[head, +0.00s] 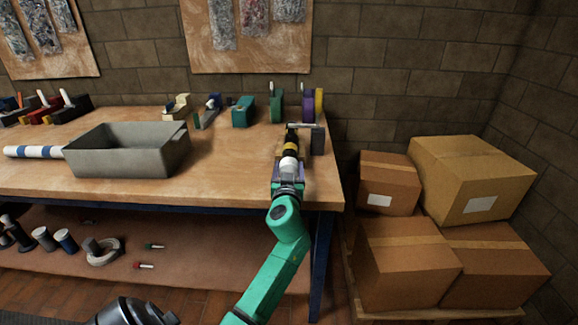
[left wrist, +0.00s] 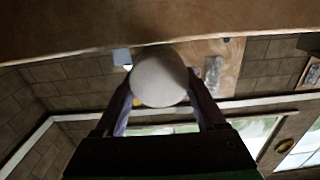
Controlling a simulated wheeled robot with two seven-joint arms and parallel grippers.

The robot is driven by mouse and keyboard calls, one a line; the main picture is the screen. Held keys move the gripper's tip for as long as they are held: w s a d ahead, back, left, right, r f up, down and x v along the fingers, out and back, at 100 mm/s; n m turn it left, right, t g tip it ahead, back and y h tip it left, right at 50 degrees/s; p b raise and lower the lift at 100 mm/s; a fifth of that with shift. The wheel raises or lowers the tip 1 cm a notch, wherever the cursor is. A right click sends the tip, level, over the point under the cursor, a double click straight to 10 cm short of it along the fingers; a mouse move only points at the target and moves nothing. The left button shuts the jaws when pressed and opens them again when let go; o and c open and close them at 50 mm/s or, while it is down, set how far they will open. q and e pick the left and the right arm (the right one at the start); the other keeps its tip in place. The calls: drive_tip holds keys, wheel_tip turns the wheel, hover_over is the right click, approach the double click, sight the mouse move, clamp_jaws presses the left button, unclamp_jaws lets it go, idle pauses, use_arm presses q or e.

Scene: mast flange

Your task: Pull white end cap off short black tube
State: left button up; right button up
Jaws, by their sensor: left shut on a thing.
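A short black tube (head: 292,138) with a yellow band lies near the right end of the workbench, pointing toward me. Its far part is beside a grey clamp-like fixture (head: 318,140); I cannot tell how firmly it is held there. The white end cap (head: 289,164) is at the tube's near end. My left gripper (head: 288,173) is shut on the cap. In the left wrist view the cap's round white face (left wrist: 160,78) sits between the two fingers and hides the tube behind it. I cannot see a gap between cap and tube. My right gripper is not in view.
A grey open bin (head: 130,155) stands on the workbench (head: 225,165) to the left, beside a blue-and-white striped tube (head: 35,152). Several tape dispensers line the back edge. Cardboard boxes (head: 405,260) are stacked right of the bench. The bench between bin and gripper is clear.

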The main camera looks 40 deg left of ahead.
sight(289, 170)
use_arm(q)
drive_tip(key=shift+v, duration=1.95)
drive_tip(key=shift+r, duration=0.1)
drive_tip(key=d+p, duration=0.1)
drive_tip(key=d+r+p, duration=0.1)
drive_tip(key=shift+s+d+r+m+p, duration=0.15)
drive_tip(key=shift+d+r+m+p, duration=0.05)
drive_tip(key=shift+d+m+p, duration=0.2)
drive_tip(key=s+d+f+m+t+h+p, duration=0.1)
drive_tip(key=s+d+f+m+h+p, duration=0.1)
drive_tip(key=s+d, duration=0.3)
drive_tip(key=s+d+f+m+t+h+p, duration=0.1)
drive_tip(key=s+d+h+p, duration=0.3)
drive_tip(key=d, duration=0.4)
drive_tip(key=s+d+f+m+t+h+p, duration=0.1)
drive_tip(key=s+d+f+m+h+p, duration=0.1)
drive_tip(key=s+d, duration=0.4)
drive_tip(key=d+m+h+p, duration=0.1)
drive_tip(key=h, duration=0.1)
drive_tip(key=shift+s+d+f+m+t+h, duration=0.25)
drive_tip(key=shift+d+f+m+t+h, duration=0.05)
drive_tip(key=shift+m+h, duration=0.1)
drive_tip(key=shift+r, duration=0.1)
